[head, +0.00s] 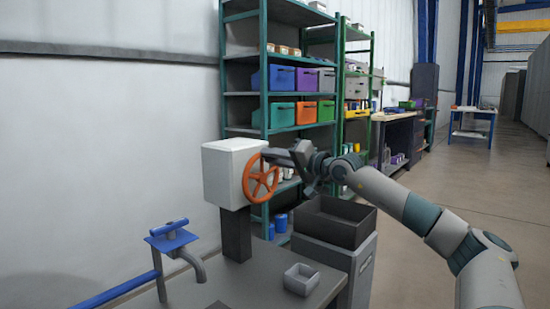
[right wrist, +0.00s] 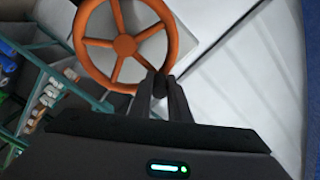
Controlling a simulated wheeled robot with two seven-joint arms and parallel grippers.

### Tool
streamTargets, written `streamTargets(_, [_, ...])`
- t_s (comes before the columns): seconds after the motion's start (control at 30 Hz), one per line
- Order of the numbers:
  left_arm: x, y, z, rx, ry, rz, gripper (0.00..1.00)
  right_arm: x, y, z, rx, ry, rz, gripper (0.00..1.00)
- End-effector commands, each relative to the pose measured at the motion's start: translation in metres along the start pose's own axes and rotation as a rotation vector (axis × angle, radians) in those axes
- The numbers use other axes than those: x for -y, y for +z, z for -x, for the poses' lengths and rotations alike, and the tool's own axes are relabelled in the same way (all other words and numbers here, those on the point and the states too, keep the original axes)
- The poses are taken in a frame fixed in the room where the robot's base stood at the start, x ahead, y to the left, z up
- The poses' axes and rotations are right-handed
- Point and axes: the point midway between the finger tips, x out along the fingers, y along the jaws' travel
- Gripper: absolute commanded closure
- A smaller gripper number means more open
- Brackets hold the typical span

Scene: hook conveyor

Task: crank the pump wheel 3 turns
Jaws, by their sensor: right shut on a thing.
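The orange pump wheel (head: 261,179) has spokes and is mounted on the right side of a white box (head: 225,172) on a dark post. My right gripper (head: 271,155) is at the top of the wheel's rim, reaching in from the right. In the right wrist view the orange wheel (right wrist: 125,45) fills the upper left, and my right gripper (right wrist: 160,84) is shut on a small dark handle at its rim. The fingers hide most of the handle. My left gripper is not in view.
A blue tap (head: 172,240) stands left of the post on the grey bench (head: 235,285). A small grey tray (head: 301,279) sits near the bench's right edge. A dark open bin (head: 335,222) stands behind it. Shelves (head: 262,85) with coloured boxes rise behind.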

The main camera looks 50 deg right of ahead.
Motion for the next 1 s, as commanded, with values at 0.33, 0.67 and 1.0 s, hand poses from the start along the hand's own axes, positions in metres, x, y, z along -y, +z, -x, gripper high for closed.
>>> streamTargets(0.33, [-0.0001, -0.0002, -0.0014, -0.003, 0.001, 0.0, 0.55, 0.0045, -0.0034, 0.0007, -0.009, -0.01, 0.015, 1.0])
streamTargets(0.67, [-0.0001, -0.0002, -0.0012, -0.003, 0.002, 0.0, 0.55, 0.0021, -0.0011, 0.0, -0.005, -0.005, 0.013, 0.65])
streamTargets(1.0, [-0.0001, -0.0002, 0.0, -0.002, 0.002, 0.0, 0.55, -0.0022, 0.0031, -0.0006, 0.003, 0.002, 0.01, 0.65])
